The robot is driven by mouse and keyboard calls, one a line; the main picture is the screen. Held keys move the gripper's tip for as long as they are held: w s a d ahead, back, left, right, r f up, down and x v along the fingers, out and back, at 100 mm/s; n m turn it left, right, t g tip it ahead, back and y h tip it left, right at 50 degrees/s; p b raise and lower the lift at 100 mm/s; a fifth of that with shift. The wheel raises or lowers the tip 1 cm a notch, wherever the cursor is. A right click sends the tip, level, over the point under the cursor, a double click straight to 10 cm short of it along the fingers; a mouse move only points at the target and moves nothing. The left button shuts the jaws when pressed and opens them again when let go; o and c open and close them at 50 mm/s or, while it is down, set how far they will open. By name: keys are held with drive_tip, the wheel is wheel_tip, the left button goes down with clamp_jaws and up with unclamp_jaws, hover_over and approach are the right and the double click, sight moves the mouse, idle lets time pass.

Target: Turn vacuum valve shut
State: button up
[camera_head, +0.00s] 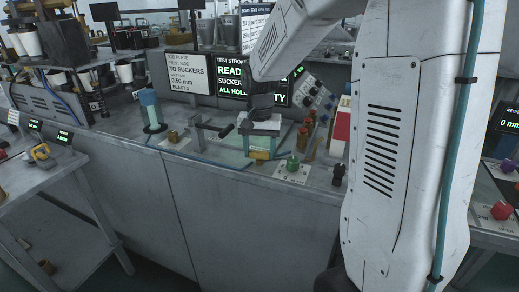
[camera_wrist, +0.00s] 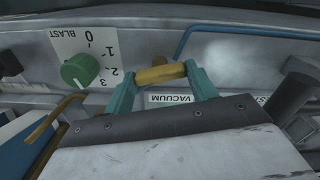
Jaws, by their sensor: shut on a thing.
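The vacuum valve's yellow lever (camera_wrist: 158,74) lies crosswise between the two teal fingertips of my gripper (camera_wrist: 160,76), which are shut on its ends. A white "VACUUM" label (camera_wrist: 171,99) shows just behind it, between the fingers. In the head view my gripper (camera_head: 261,153) points down at the bench's front edge, with the yellow lever (camera_head: 259,155) between its fingers. The valve's body is mostly hidden by the gripper.
A green blast knob (camera_wrist: 80,71) on a white dial plate sits beside the valve; it also shows in the head view (camera_head: 293,163). A blue pipe (camera_wrist: 240,28) runs along the bench. A teal-topped post (camera_head: 150,108) and a clamp (camera_head: 205,130) stand left. Screens (camera_head: 233,76) stand behind.

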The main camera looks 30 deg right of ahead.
drive_tip(key=n, duration=1.1)
drive_tip(key=shift+n, duration=2)
drive_tip(key=o, duration=1)
drive_tip(key=shift+r, duration=0.1)
